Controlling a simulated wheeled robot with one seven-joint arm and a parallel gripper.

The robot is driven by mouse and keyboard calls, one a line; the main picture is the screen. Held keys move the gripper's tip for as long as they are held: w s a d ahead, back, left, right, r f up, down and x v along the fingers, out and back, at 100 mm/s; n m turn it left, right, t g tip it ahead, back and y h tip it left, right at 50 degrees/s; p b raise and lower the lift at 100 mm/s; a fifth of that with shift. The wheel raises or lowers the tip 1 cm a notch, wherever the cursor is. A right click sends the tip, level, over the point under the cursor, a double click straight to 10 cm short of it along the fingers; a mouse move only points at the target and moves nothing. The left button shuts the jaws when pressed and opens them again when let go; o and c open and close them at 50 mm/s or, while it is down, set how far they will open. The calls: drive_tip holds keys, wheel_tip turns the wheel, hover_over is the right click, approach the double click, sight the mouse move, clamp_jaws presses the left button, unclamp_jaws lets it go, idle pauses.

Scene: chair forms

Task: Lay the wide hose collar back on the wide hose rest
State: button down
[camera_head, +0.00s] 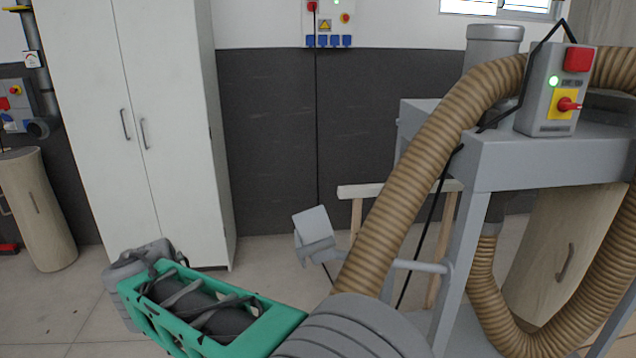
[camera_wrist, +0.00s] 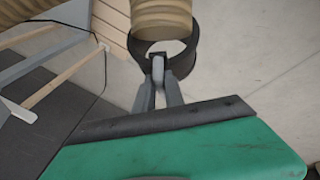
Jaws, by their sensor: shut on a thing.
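The wide hose (camera_head: 405,175) is tan and ribbed. In the head view it arches from the machine's top down to the left, and its lower end is hidden behind my arm. In the wrist view the hose (camera_wrist: 160,14) ends at the wide hose collar (camera_wrist: 191,52), a dark ring with an open mouth. My gripper (camera_wrist: 158,66) is shut on the near edge of this collar and holds it in the air. A grey bar (camera_head: 416,265) juts left from the machine's frame; I cannot tell whether it is the wide hose rest.
The grey machine (camera_head: 520,165) stands at the right, with a switch box (camera_head: 556,90) on top. A pale wooden trestle (camera_head: 357,190) stands behind the hose. A white cabinet (camera_head: 140,130) is at the left. Open floor (camera_head: 275,260) lies between cabinet and trestle.

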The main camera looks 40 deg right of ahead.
drive_tip(key=w+d+r+n+t+y+p, duration=0.1)
drive_tip(key=w+d+r+n+p, duration=0.35)
drive_tip(key=r, duration=0.65)
drive_tip(key=w+d+r+n+t+p, duration=0.2)
drive_tip(key=d+r+p, duration=0.4)
drive_tip(key=d+r, duration=0.3)
drive_tip(key=s+d+r+n+t+y+p, duration=0.1)
drive_tip(key=s+d+r+n+y+p, duration=0.2)
drive_tip(key=s+d+r, duration=0.5)
drive_tip(key=s+d+r+n+p, duration=0.35)
drive_tip(key=d+r+p, duration=0.25)
drive_tip(key=r, duration=0.5)
wheel_tip(320, 180, down, 12)
drive_tip(key=b, duration=0.8)
drive_tip(key=shift+a+m, duration=0.2)
drive_tip(key=shift+m, duration=0.1)
drive_tip(key=c, duration=1.3)
unclamp_jaws()
drive_tip(key=shift+c, duration=0.2)
drive_tip(key=shift+s, duration=0.1)
